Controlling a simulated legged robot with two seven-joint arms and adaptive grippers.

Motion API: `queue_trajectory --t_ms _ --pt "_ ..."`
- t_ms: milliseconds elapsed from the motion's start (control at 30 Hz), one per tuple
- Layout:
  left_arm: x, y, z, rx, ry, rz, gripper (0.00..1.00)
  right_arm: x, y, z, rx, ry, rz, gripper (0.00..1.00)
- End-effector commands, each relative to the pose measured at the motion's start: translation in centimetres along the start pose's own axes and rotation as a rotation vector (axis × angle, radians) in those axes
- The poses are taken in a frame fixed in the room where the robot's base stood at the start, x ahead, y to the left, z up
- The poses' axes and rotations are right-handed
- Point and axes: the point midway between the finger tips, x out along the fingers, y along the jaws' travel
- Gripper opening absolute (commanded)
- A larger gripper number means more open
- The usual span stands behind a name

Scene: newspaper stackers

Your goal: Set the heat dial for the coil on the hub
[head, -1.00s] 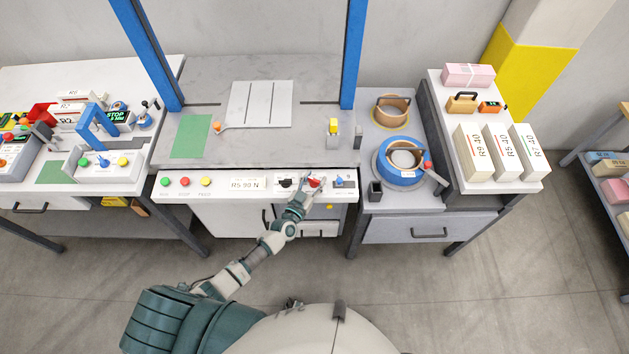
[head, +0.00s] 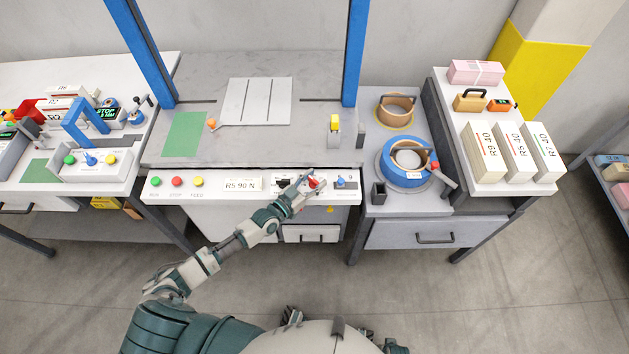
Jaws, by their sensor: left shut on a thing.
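The white control panel (head: 215,187) runs along the front of the middle bench. On its right part are a black knob (head: 281,182), a red dial (head: 316,182) and a blue knob (head: 341,182). My left gripper (head: 309,184) reaches up from below and is shut on the red dial, partly hiding it. The dial's markings are too small to read. A blue coil (head: 392,177) sits on the hub at the right, with a pale centre. My right gripper is not in view.
Green, red and yellow buttons sit on the panel's left. A tan coil (head: 397,106) stands behind the blue one. A dark cup (head: 379,192) and a red-knobbed lever (head: 434,167) stand near the blue coil. Blue posts (head: 354,55) rise from the bench. Labelled white boxes (head: 515,152) stand right.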

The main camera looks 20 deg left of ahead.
Motion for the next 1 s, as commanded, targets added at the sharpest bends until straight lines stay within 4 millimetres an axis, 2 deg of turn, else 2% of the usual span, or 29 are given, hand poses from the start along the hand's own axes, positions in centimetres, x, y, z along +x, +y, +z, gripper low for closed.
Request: queue_trajectory --t_ms 367,400,467,500,833,1000 --pt "-0.1 -0.1 0.1 -0.001 -0.002 0.000 0.14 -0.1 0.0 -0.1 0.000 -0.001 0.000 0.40" --pt "-0.1 -0.1 0.1 0.000 -0.002 0.000 0.56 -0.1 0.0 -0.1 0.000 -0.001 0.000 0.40" --pt "-0.1 -0.1 0.0 0.000 -0.002 0.000 0.71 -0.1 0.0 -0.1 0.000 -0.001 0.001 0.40" --pt "0.0 -0.1 0.0 0.000 -0.001 0.000 0.75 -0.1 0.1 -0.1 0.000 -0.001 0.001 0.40" --pt "0.0 0.0 -0.3 -0.001 0.002 0.000 0.75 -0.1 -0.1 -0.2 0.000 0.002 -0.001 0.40" --pt "-0.1 0.0 -2.7 -0.001 0.004 0.000 0.75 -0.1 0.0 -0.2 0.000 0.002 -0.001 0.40"
